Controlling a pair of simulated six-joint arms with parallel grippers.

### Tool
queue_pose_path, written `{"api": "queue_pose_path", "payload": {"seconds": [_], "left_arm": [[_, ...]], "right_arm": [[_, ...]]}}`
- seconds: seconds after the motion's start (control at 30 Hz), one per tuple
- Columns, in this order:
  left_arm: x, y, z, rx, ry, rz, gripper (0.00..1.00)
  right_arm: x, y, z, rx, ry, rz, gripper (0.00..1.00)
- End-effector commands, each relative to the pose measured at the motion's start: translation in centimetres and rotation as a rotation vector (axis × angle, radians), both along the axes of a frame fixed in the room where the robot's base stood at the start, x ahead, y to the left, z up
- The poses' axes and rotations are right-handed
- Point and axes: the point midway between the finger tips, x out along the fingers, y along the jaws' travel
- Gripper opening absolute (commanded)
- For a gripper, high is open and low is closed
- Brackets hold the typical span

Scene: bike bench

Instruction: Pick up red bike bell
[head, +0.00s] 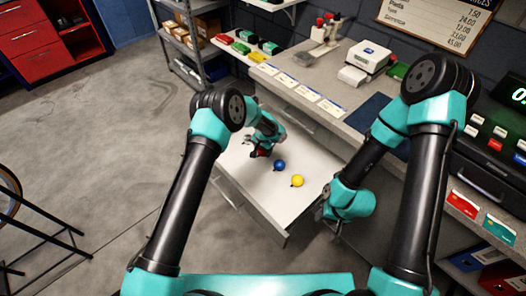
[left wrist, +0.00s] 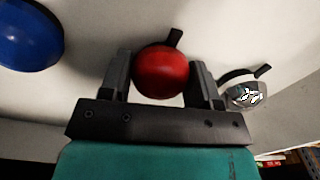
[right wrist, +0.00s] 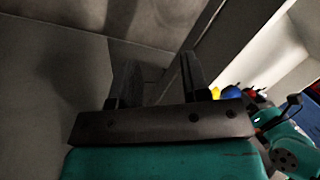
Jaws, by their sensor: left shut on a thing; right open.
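The red bike bell (left wrist: 162,72) sits between the two fingers of my left gripper (left wrist: 163,85), which is shut on it. In the head view the red bell (head: 256,153) is partly hidden by my left gripper (head: 257,149), over the open white drawer (head: 257,190). A blue bell (head: 279,164) and a yellow bell (head: 297,181) lie in the drawer. In the left wrist view the blue bell (left wrist: 30,35) is at upper left and a silver bell (left wrist: 245,95) is at right. My right gripper (right wrist: 158,80) is open and empty, outside the drawer's right side.
The grey workbench (head: 312,82) stands behind the drawer, with paper labels, a white scale (head: 366,57) and a dark blue mat (head: 370,116). A cash register (head: 492,150) is at right. Bare floor (head: 110,130) is open at left.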

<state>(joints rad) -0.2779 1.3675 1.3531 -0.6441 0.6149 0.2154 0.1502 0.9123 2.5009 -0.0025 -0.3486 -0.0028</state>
Motion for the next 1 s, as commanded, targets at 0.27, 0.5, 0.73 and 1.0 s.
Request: {"api": "queue_pose_path", "payload": {"seconds": [0.27,0.5,0.73,1.0], "left_arm": [[0.0,0.0,0.0,0.0,0.0,0.0,0.32],[0.0,0.0,0.3,-0.001,-0.001,0.0,0.32],[0.1,-0.1,2.6,-0.001,-0.003,-0.001,0.32],[-3.1,0.1,3.9,0.001,0.003,-0.002,0.32]], "right_arm": [[0.0,0.0,0.0,0.0,0.0,0.0,0.43],[0.0,0.0,0.0,0.0,0.0,0.0,0.43],[0.0,0.0,0.0,0.0,0.0,0.0,0.43],[0.0,0.0,0.0,0.0,0.0,0.0,0.43]]}}
